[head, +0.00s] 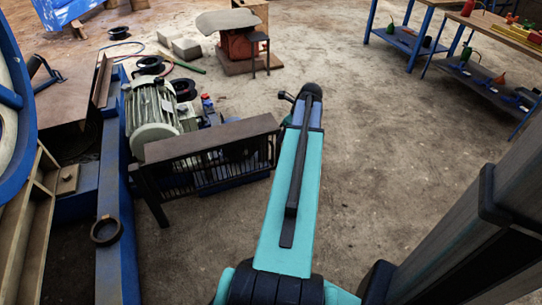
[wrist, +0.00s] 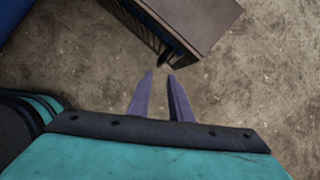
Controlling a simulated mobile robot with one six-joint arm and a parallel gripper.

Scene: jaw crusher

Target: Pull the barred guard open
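The barred guard (head: 222,172) is a dark panel of upright bars under a flat brown top plate, standing in front of the grey motor in the head view. In the wrist view its brown top (wrist: 200,18) and bars (wrist: 143,22) show at the top, just beyond my fingers. My gripper (wrist: 160,75) has two purple-grey fingers with a gap between the tips and nothing held. A small dark piece at the guard's lower corner lies just ahead of the tips; I cannot tell what it is.
The grey ribbed motor (head: 152,118) sits behind the guard. A long blue beam (head: 117,215) with a dark ring (head: 106,231) on it runs along the left. A stool (head: 258,47) and blue-legged benches (head: 408,40) stand farther back. The concrete floor right of my arm is clear.

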